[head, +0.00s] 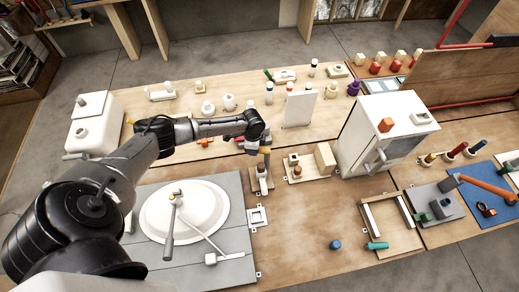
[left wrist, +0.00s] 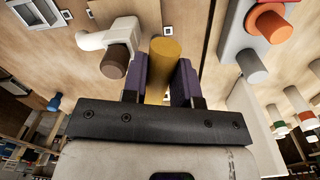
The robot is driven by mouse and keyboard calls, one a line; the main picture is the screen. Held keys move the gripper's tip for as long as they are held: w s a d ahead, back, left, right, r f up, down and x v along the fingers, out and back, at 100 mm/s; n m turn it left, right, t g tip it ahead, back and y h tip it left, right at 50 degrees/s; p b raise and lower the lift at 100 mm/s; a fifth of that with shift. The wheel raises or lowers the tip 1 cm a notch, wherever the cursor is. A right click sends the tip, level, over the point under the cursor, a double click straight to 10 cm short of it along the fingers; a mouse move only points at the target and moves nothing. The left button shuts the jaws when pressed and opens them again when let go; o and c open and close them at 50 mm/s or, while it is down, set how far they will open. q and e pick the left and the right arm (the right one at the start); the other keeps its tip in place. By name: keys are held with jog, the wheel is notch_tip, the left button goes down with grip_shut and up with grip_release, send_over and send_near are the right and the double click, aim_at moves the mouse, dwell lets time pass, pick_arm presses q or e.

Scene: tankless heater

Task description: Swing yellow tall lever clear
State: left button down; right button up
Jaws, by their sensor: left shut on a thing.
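The yellow tall lever (head: 264,152) stands near the middle of the wooden bench, above a small pale fixture (head: 262,181). My left gripper (head: 251,144) is at the upper part of the lever, and my arm hides some of that area. In the left wrist view, the yellow lever (left wrist: 165,66) sits between the two purple finger pads of my left gripper (left wrist: 161,78), which is shut on it. A white elbow piece with a brown end (left wrist: 112,50) lies just left of the lever in that view. My right gripper is not in view.
A white cabinet (head: 369,135) stands to the right, and an upright white panel (head: 299,109) stands behind the lever. A block fixture (head: 310,166) is close on the right. A white round basin (head: 185,212) lies at the front left. Bare bench (head: 300,225) shows in front.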

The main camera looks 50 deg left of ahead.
pick_arm(q)
jog(key=shift+w, duration=0.1)
dwell(0.3)
jog(key=c, duration=0.9)
grip_release()
jog(key=shift+r, duration=0.1)
jog(key=shift+r, duration=0.3)
jog(key=r, duration=1.3)
jog(key=shift+w+a+b, duration=0.15)
jog(key=shift+a+b, duration=0.05)
jog(key=shift+b, duration=0.1)
